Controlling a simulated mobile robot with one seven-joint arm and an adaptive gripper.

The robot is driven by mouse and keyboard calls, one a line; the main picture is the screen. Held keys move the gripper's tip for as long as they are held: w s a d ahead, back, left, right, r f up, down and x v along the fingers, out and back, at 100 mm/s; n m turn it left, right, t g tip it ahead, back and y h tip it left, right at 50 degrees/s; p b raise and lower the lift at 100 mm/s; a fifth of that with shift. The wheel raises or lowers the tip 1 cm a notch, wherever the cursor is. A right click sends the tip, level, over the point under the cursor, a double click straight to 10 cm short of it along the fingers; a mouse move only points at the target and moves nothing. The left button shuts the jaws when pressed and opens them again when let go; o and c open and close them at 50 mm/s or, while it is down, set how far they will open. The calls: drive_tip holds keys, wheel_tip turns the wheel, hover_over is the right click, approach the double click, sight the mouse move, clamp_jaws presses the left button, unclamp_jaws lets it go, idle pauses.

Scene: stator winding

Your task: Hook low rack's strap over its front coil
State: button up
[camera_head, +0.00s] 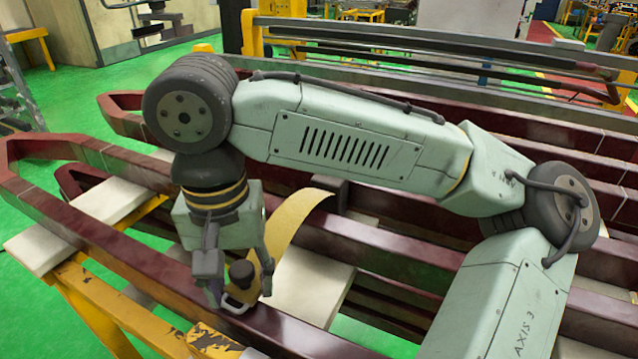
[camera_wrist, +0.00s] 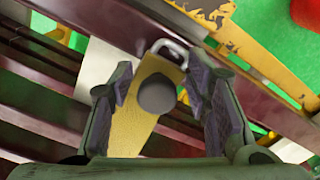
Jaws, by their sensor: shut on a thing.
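The strap (camera_head: 292,225) is a yellow-tan band that curves down from the bars behind to my gripper. Its end carries a dark round knob (camera_head: 242,273) and a pale metal loop (camera_head: 236,303). My gripper (camera_head: 239,285) is shut on the strap's knob, with a finger on either side. The front coil (camera_head: 275,332) is a dark red bar just under the loop. In the wrist view, the strap (camera_wrist: 136,125), knob (camera_wrist: 157,95) and loop (camera_wrist: 170,46) line up, with the loop over the coil's edge. I cannot tell whether the loop touches the coil.
A worn yellow rack beam (camera_head: 95,310) runs below the coils, with pale pads (camera_head: 310,285) between. More dark red coils lie behind in parallel. A red rounded thing (camera_wrist: 305,12) shows at the wrist view's top right.

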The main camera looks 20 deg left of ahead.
drive_tip(key=shift+s+a+r+p, duration=0.1)
drive_tip(key=shift+s+a, duration=0.1)
drive_tip(key=shift+s, duration=0.4)
drive_tip(key=shift+s+a+r+p, duration=0.15)
drive_tip(key=shift+s+a, duration=0.1)
drive_tip(key=shift+s, duration=0.3)
drive_tip(key=shift+s+a+f+p, duration=0.1)
drive_tip(key=shift+s+a, duration=0.1)
drive_tip(key=shift+s, duration=0.4)
drive_tip(key=o, duration=0.7)
drive_tip(key=shift+s, duration=0.2)
drive_tip(key=shift+o, duration=1.3)
drive_tip(key=shift+a, duration=0.15)
drive_tip(key=o, duration=1.1)
drive_tip(key=shift+d, duration=0.2)
drive_tip(key=shift+c, duration=0.2)
wheel_tip(320, 180, up, 7)
drive_tip(key=p, duration=0.1)
